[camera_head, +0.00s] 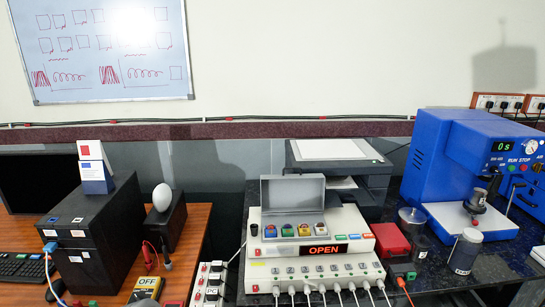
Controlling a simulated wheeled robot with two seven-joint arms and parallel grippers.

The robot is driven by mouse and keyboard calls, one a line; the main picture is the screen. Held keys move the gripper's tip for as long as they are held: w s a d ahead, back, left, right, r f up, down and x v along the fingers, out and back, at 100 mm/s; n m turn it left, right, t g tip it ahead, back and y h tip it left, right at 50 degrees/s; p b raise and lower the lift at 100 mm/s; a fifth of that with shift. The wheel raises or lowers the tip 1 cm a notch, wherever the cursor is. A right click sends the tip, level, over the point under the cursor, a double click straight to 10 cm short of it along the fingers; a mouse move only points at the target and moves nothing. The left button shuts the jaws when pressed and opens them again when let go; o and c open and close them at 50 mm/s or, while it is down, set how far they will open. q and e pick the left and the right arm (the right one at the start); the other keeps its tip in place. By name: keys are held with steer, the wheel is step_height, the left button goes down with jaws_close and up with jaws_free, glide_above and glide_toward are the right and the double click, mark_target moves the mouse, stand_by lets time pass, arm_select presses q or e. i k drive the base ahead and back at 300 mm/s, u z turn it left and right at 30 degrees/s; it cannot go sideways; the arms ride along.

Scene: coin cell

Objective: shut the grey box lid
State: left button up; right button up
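The grey box (265,231) sits on top of a white control unit (365,241) near the middle of the picture. Its lid (292,192) stands open, raised upright at the back edge of the box. Neither of my grippers is in view.
A lit display (326,250) reads "OPEN" on the control unit's front. A white strip with several cables (315,273) lies in front. A red box (390,239) and clear cup (412,219) stand right, before a blue machine (433,159). A printer (340,165) is behind.

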mark_target(291, 192)
steer(key=z, duration=0.3)
steer(key=i, duration=0.65)
steer(key=z, duration=0.5)
